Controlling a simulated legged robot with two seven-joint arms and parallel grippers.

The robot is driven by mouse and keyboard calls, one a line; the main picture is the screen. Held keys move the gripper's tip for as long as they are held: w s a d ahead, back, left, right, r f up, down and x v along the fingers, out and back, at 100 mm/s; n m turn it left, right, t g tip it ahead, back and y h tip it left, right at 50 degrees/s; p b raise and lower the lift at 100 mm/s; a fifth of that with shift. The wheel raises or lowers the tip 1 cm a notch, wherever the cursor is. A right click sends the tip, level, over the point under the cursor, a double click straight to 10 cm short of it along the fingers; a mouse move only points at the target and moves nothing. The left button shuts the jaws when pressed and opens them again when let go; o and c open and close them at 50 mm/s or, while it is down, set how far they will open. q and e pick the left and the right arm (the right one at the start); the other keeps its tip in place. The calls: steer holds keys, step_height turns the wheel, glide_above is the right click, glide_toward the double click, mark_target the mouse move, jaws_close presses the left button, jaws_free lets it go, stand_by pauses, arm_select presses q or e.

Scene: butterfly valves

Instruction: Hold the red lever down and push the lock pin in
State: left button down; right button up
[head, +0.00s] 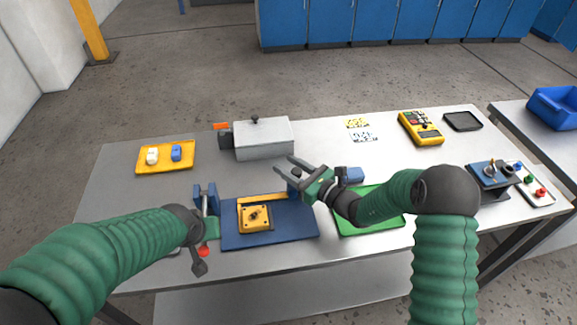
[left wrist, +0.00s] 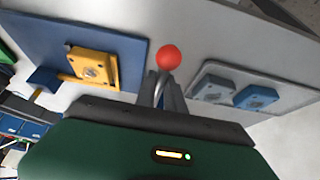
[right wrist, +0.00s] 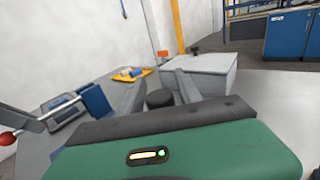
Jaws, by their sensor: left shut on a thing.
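The red lever's ball end (head: 204,252) shows at the table's front edge; its arm runs back to a blue bracket (head: 212,200). My left gripper (head: 204,238) is shut on the lever near the ball, which also shows between the fingers in the left wrist view (left wrist: 169,57). A dark round knob (head: 297,173), seemingly the lock pin, stands on a blue post at the back right of the blue base plate (head: 285,228). My right gripper (head: 284,170) is open, with its fingers on either side of the knob (right wrist: 160,98). Contact with the knob cannot be told.
A yellow block (head: 256,216) sits on the base plate. A grey box (head: 265,140) stands behind. A yellow tray (head: 145,168) lies back left, a green mat (head: 365,222) under my right arm. A yellow device (head: 420,127) and a black tray (head: 463,121) are back right.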

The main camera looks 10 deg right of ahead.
jaws_close()
